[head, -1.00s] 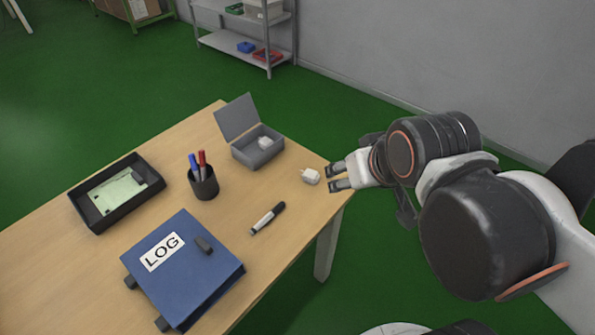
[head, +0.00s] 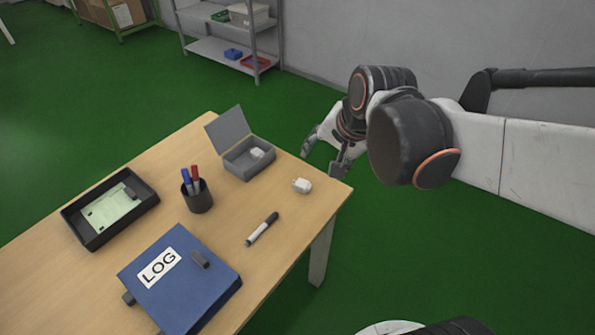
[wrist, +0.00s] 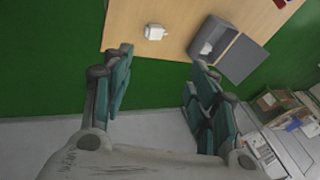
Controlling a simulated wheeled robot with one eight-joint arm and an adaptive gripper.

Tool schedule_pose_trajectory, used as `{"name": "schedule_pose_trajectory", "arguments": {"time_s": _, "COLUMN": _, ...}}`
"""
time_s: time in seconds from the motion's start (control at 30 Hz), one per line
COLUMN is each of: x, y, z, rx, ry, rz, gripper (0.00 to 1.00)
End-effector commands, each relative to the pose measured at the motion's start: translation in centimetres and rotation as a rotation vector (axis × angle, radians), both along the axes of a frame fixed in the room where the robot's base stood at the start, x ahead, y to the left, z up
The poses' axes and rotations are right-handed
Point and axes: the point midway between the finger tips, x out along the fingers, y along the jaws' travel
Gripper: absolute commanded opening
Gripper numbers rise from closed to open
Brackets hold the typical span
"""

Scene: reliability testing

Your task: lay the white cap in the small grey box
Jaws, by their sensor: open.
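A small white piece (head: 302,185), which looks like the white cap, lies on the table near its right edge; it also shows in the wrist view (wrist: 155,32). The small grey box (head: 236,168) stands open behind it, lid tilted back, and holds another whitish piece (head: 257,153). The wrist view shows the box (wrist: 222,52) right of the loose piece. My gripper (head: 322,157) is open and empty, just off the table's right edge, with its fingers spread wide. The loose piece is ahead of the fingers, apart from them.
On the table (head: 150,205) are a pen cup (head: 198,196), a marker (head: 262,229), a blue LOG binder (head: 190,285) and a black tray (head: 85,232) holding a pale green card. A grey shelf (head: 228,55) stands by the wall. Bare wood surrounds the loose white piece.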

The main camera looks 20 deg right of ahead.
Motion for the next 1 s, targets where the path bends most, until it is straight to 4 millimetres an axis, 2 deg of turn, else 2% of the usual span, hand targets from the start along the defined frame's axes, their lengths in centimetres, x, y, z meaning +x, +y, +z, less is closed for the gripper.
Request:
{"name": "schedule_pose_trajectory", "arguments": {"time_s": 0.03, "x": 1.2, "y": -0.2, "z": 0.0, "rx": 0.047, "ry": 0.021, "rz": -0.069, "gripper": 0.53}}
{"name": "schedule_pose_trajectory", "arguments": {"time_s": 0.27, "x": 5.1, "y": -1.1, "z": -2.2, "rx": 0.277, "ry": 0.136, "rz": -0.445, "gripper": 0.53}}
{"name": "schedule_pose_trajectory", "arguments": {"time_s": 0.5, "x": 8.5, "y": -2.4, "z": -5.8, "rx": 0.497, "ry": 0.273, "rz": -0.858, "gripper": 0.53}}
{"name": "schedule_pose_trajectory", "arguments": {"time_s": 0.8, "x": 10.6, "y": -3.6, "z": -10.3, "rx": 0.676, "ry": 0.416, "rz": -1.265, "gripper": 0.53}}
{"name": "schedule_pose_trajectory", "arguments": {"time_s": 1.0, "x": 11.0, "y": -3.6, "z": -11.9, "rx": 0.707, "ry": 0.445, "rz": -1.347, "gripper": 0.53}}
